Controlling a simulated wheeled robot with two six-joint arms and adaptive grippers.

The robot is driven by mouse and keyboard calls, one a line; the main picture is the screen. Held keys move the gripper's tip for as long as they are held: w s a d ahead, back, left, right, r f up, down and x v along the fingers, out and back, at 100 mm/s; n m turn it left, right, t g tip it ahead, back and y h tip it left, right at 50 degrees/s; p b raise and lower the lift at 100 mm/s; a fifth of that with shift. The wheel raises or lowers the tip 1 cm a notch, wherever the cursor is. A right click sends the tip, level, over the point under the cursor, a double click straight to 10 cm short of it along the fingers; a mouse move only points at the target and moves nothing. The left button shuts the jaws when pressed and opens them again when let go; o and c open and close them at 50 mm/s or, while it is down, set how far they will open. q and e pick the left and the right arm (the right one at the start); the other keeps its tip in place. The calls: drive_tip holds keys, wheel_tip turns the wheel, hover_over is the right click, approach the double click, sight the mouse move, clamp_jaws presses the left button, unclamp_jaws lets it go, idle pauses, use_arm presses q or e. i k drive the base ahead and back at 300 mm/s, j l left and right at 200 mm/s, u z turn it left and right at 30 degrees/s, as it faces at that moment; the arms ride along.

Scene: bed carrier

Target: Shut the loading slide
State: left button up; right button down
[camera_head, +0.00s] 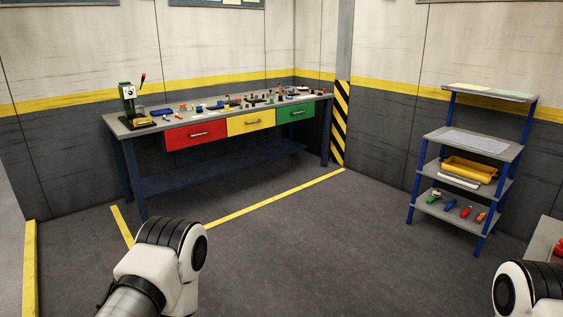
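I cannot pick out a loading slide in this view. My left arm shows only as a white and black joint at the bottom left of centre, and its gripper is out of the picture. My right arm shows only as a joint in the bottom right corner, and its gripper is also out of the picture. A grey surface (541,240) with something red on it is cut off by the right edge, so I cannot tell what it is.
A workbench (126,126) with red (195,134), yellow (250,122) and green (296,112) drawers, all looking closed, stands at the back wall. A blue-framed shelf cart (485,142) stands at the right. The grey floor (310,245) between them is clear.

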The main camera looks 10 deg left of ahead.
sight(138, 121)
drive_tip(key=i+j+u, duration=0.25)
drive_tip(key=u, duration=0.15)
drive_tip(key=i+j+u, duration=0.1)
drive_tip(key=i+u, duration=0.7)
drive_tip(key=i+l+u, duration=0.1)
drive_tip(key=i+u, duration=0.3)
